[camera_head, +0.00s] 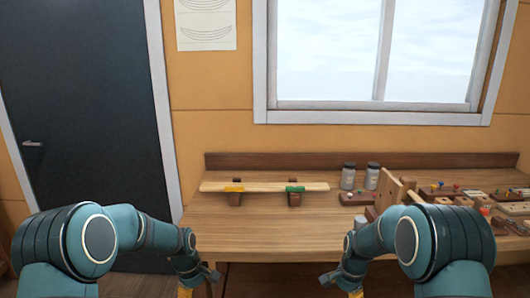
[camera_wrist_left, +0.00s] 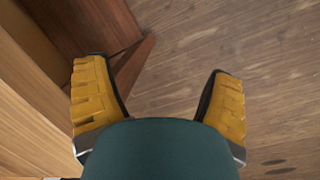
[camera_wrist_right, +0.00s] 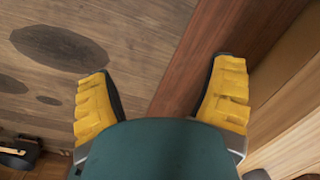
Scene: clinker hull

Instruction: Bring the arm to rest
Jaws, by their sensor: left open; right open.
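My left gripper (camera_wrist_left: 160,95) is open and empty in the left wrist view, its yellow fingers spread above the wooden floor beside a wooden panel. My right gripper (camera_wrist_right: 162,95) is open and empty in the right wrist view, over the floor and a reddish-brown wooden piece. In the head view both arms hang low in front of the bench, bent at the elbows. The left gripper's yellow tip (camera_head: 185,292) and the right gripper's yellow tip (camera_head: 356,293) show at the bottom edge, partly cut off.
The wooden bench (camera_head: 250,230) carries a plank (camera_head: 265,187) on two dark supports with a yellow and a green clamp (camera_head: 295,189). Two jars (camera_head: 348,176) stand at its back. Upright boards and small tools crowd the right. The bench's front left is clear.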

